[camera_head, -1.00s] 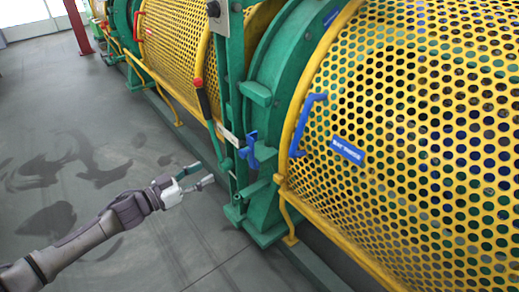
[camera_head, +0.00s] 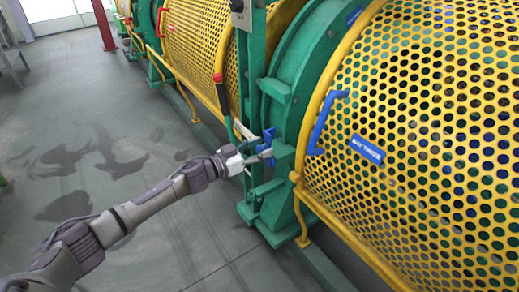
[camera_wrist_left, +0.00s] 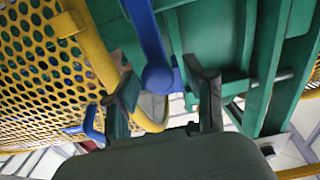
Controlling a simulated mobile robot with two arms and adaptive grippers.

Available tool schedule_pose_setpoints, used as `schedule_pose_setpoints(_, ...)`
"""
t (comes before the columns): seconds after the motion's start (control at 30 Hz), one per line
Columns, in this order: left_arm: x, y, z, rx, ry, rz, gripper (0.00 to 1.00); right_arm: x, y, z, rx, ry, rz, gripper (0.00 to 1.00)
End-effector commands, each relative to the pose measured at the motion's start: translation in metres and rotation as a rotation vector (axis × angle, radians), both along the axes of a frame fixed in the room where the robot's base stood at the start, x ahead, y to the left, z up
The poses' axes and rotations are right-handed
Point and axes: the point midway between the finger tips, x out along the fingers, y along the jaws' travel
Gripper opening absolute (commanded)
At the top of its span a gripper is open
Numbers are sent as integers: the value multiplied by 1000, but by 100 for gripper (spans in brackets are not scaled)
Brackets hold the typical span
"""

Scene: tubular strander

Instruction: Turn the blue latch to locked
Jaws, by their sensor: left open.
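The blue latch (camera_head: 268,138) sits on the green machine frame, beside the yellow perforated guard. In the head view it is partly hidden behind my left gripper (camera_head: 262,156). In the left wrist view the latch (camera_wrist_left: 148,35) is a blue bar ending in a rounded knob. The knob lies between the two separated fingers of my left gripper (camera_wrist_left: 164,80), which is open. I cannot tell whether either finger touches the latch. My right gripper is not in view.
A blue handle (camera_head: 322,122) and a blue label (camera_head: 367,149) are on the large yellow guard (camera_head: 430,100) to the right. A red-topped lever (camera_head: 218,78) stands at the left of the green frame (camera_head: 285,200).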

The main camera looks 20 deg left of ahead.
Motion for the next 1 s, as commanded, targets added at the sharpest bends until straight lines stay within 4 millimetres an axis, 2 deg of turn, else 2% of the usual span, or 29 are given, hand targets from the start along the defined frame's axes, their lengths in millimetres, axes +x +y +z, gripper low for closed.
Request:
schedule_pose_setpoints(0.27,1,-1,0,1,1,0,54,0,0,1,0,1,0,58)
schedule_pose_setpoints(0.5,1,-1,0,0,0,0,14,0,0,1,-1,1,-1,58)
schedule_pose_setpoints(0.6,1,0,0,0,0,0,0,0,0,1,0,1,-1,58)
schedule_pose_setpoints(1.0,1,0,0,11,-9,1,0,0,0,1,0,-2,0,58)
